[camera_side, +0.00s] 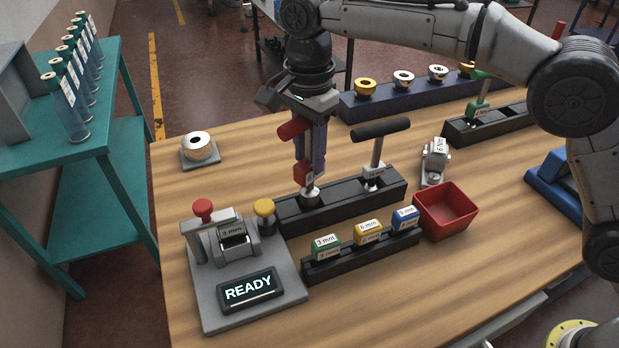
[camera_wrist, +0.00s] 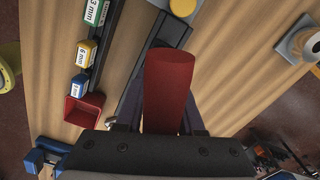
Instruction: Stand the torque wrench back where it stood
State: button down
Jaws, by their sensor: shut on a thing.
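The red-handled tool, which I take for the torque wrench (camera_side: 294,128), is upright between the fingers of my gripper (camera_side: 311,158). Its lower metal end is at the left socket of a long black rack (camera_side: 340,200); I cannot tell if it is fully seated. In the wrist view, the red handle (camera_wrist: 168,90) fills the space between the fingers of my gripper (camera_wrist: 165,118) and hides part of the rack (camera_wrist: 160,25). A black T-handled tool (camera_side: 381,129) stands upright in the right socket of the same rack.
A grey station (camera_side: 210,308) with a READY display stands front left. A black holder (camera_side: 345,262) with green, yellow and blue labelled blocks is in front of the rack. A red bin (camera_side: 446,212) is to the right.

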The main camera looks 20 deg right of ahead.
aim_at(309, 161)
jog(key=shift+f, duration=2.05)
jog(key=shift+f, duration=0.15)
jog(key=c, duration=0.5)
grip_release()
notch_tip(309, 161, up, 11)
jog(key=shift+r, duration=0.6)
